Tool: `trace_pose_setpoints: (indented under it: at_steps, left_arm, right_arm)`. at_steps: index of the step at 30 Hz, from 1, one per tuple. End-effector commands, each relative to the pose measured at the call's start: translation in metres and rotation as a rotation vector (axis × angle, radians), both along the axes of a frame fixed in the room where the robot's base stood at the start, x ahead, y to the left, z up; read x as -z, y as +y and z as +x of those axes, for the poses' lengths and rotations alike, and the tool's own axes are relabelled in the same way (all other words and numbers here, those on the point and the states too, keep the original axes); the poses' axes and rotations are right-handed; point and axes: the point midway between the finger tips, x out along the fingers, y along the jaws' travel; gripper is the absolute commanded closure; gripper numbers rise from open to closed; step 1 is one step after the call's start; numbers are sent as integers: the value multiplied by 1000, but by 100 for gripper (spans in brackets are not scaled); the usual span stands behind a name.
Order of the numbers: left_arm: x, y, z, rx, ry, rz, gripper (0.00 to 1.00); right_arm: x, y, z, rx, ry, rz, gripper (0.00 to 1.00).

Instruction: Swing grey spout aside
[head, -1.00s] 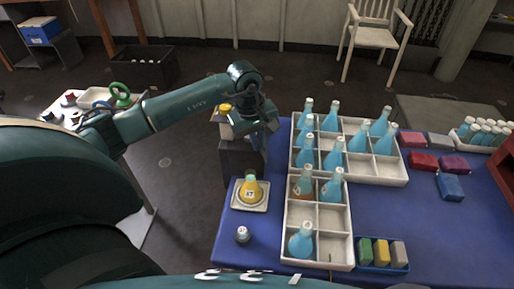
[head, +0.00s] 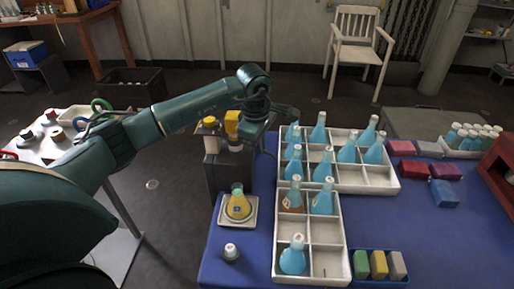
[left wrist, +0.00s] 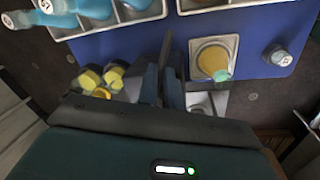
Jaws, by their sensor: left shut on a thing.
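My left gripper (head: 252,130) is beside the dark dispenser box (head: 222,172) at the table's left edge. In the left wrist view its fingers (left wrist: 164,75) are close together, shut on what appears to be the grey spout, mostly hidden between them. Yellow-capped items show left of the fingers (left wrist: 100,82). The yellow flask (head: 238,206) stands upright on a pale square plate (head: 224,219), apart from the gripper; it also shows right of the fingers in the left wrist view (left wrist: 212,60). My right gripper is not in view.
White divided racks (head: 345,236) with blue flasks stand right of the plate on the blue table (head: 410,225). A small white-capped bottle (head: 231,251) stands nearer. A blue tray (head: 378,281) holds coloured blocks. Open floor lies left of the table.

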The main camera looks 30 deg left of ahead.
Motion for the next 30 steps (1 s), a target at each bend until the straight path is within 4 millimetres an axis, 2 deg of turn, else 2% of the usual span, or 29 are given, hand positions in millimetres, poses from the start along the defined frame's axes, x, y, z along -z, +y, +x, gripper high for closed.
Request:
trace_pose_setpoints:
  at_steps: [19,20,27,30]
  left_arm:
    - [-1,1,5,-51,-4,1,100]
    - [-1,1,5,-51,-4,1,90]
    - [-1,1,4,-49,-2,0,70]
    - [0,0,4,-48,-1,0,70]
  right_arm:
    - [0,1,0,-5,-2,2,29]
    - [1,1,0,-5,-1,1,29]
    - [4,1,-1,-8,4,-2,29]
    - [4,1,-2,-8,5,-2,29]
